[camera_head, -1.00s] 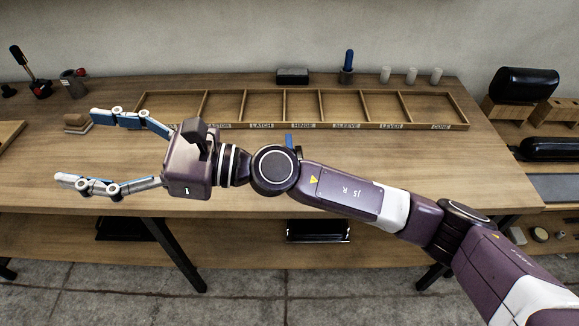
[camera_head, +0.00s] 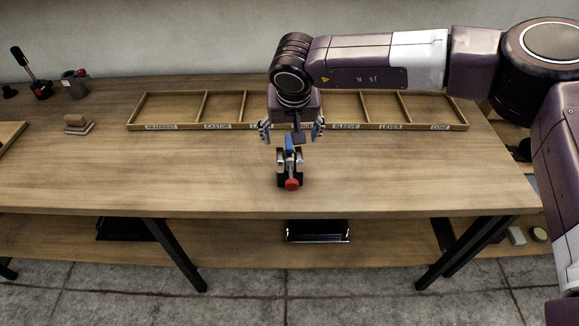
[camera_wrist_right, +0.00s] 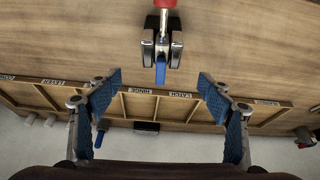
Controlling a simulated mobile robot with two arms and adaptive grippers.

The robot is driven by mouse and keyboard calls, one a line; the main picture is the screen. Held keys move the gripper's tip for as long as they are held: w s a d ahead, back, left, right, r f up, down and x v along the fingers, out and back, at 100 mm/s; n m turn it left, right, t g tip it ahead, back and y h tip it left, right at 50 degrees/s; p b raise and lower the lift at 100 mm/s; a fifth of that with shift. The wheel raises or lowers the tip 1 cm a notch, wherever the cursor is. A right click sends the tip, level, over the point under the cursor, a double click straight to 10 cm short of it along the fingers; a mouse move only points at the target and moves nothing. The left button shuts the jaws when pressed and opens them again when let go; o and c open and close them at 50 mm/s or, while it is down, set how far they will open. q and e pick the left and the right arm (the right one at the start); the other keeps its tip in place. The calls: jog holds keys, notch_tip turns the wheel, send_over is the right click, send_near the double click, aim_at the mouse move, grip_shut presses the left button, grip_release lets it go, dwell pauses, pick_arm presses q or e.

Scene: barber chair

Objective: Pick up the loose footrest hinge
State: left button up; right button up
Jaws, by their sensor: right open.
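The piece that looks like the footrest hinge (camera_head: 291,168) stands on the bench near its front middle. It has dark and metal side parts, a blue lever and a red knob. In the right wrist view, the hinge (camera_wrist_right: 161,48) is at the top centre, blue lever toward me. My right gripper (camera_head: 291,131) points down over the bench, behind and above the hinge, open and empty. In the wrist view its blue-padded fingers (camera_wrist_right: 160,84) are spread wide, with the hinge ahead of the gap and not between them. My left gripper is not in view.
A shallow wooden tray (camera_head: 140,128) with several labelled compartments lies behind the gripper. On the left are a wooden block (camera_head: 78,124), a grey cup (camera_head: 75,86) and a black-knobbed lever (camera_head: 27,66). The bench (camera_head: 200,180) around the hinge is clear.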

aim_at(290, 150)
jog(key=p+x, duration=0.1)
jog(key=x, duration=0.1)
jog(key=p+x, duration=0.1)
jog(key=x, duration=0.1)
jog(key=s+p+x, duration=0.1)
jog(key=x, duration=0.1)
jog(key=shift+f, duration=0.25)
jog(key=shift+w+f, duration=0.2)
jog(key=c, duration=1.9)
jog(key=shift+r, duration=0.1)
grip_shut()
